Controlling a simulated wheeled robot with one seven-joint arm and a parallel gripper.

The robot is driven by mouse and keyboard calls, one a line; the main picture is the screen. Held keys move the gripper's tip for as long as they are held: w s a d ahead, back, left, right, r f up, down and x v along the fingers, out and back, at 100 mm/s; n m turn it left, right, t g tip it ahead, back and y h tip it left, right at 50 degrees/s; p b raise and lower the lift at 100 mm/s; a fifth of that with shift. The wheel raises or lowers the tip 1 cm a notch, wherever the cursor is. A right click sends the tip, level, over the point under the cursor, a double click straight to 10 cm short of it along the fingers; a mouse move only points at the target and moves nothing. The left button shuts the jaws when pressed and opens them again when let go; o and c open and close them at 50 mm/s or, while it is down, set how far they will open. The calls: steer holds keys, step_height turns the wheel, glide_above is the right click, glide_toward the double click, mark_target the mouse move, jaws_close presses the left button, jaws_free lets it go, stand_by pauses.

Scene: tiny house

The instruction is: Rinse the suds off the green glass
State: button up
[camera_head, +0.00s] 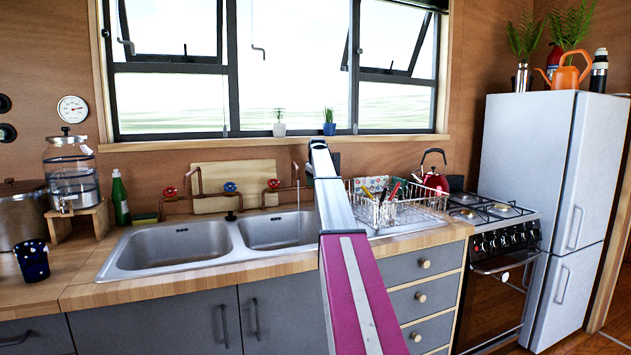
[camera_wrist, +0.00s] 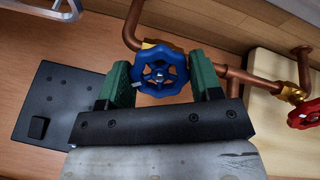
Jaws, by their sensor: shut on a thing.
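My gripper, with green fingers (camera_wrist: 160,85), is shut on a round blue valve handle (camera_wrist: 160,73) of a copper tap in the wrist view. One finger is on each side of the handle. In the head view my arm hides the gripper and this handle. I cannot make out a green glass in either view. The double steel sink has a left basin (camera_head: 175,243) and a right basin (camera_head: 277,230). A thin pale vertical line (camera_head: 298,188) shows above the right basin; I cannot tell whether it is water or part of the tap.
A red valve handle (camera_wrist: 304,115) is beside the blue one. Another blue handle (camera_head: 230,187) is further left. A dark speckled cup (camera_head: 32,260) and a green bottle (camera_head: 120,198) stand left of the sink. A dish rack (camera_head: 395,210) is on the right.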

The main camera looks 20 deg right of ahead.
steer(key=shift+n, duration=0.7)
steer(key=o, duration=0.9)
steer(key=shift+r, duration=0.1)
steer(key=v, duration=1)
steer(key=shift+s+a+r, duration=0.2)
steer(key=shift+s, duration=0.1)
